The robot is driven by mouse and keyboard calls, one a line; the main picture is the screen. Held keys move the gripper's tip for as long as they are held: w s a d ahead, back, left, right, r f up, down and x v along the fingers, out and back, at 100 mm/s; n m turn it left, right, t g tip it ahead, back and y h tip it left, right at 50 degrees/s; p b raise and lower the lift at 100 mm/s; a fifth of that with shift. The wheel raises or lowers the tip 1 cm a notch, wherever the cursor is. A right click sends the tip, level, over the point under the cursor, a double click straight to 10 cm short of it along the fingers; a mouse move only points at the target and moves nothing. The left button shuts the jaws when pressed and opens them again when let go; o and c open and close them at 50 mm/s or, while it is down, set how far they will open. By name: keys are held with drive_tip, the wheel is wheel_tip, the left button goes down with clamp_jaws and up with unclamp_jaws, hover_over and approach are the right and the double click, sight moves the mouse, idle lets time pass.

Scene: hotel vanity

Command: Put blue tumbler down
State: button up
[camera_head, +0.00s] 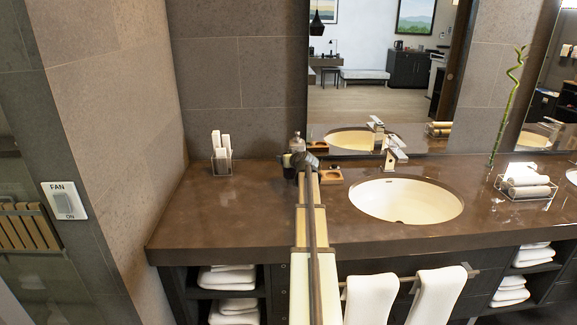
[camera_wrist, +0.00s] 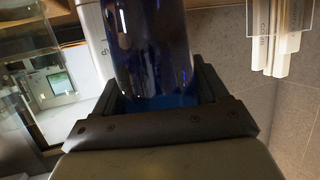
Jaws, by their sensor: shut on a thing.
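The blue tumbler (camera_wrist: 152,45) is dark, glossy and see-through in the wrist view. It sits between the two dark fingers of my gripper (camera_wrist: 155,90), which is shut on it. In the head view my arm reaches over the counter, and my gripper (camera_head: 305,162) is near the back wall, left of the sink. The tumbler cannot be made out clearly there, as my arm and gripper cover that spot. Whether its base touches the brown counter (camera_head: 235,215) cannot be told.
A clear bottle (camera_head: 297,143) stands behind my gripper. A holder with white packets (camera_head: 222,160) stands at the back left. The left counter is bare.

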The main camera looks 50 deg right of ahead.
drive_tip(key=shift+f, duration=1.4)
drive_tip(key=shift+f, duration=0.1)
drive_tip(key=o, duration=1.3)
drive_tip(key=shift+c, duration=0.2)
drive_tip(key=shift+s, duration=0.1)
drive_tip(key=v, duration=1.2)
